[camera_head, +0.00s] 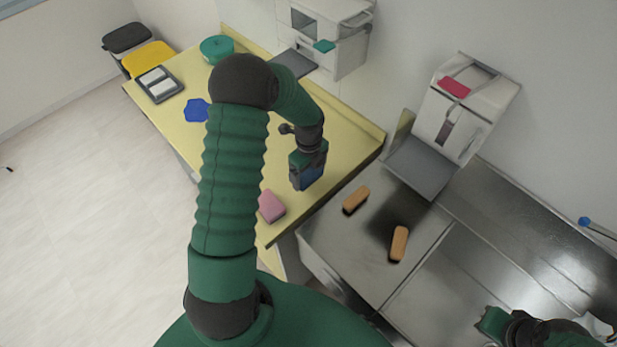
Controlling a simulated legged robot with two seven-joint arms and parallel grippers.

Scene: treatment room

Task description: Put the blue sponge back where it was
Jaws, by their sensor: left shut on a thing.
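The blue sponge (313,177) is between the fingers of my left gripper (308,176), which is shut on it. The gripper points down over the right part of the yellow counter (340,140). The fingers hide part of the sponge, and I cannot tell whether it touches the counter. My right gripper (492,324) is low at the right, over the metal counter; its fingers are too unclear to tell open from shut.
A pink sponge (271,206) lies near the yellow counter's front edge, partly behind my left arm. Two orange sponges (356,199) (399,243) lie on the metal counter (430,285). A blue flat item (197,110), grey tray (158,85) and white dispensers (470,100) stand farther back.

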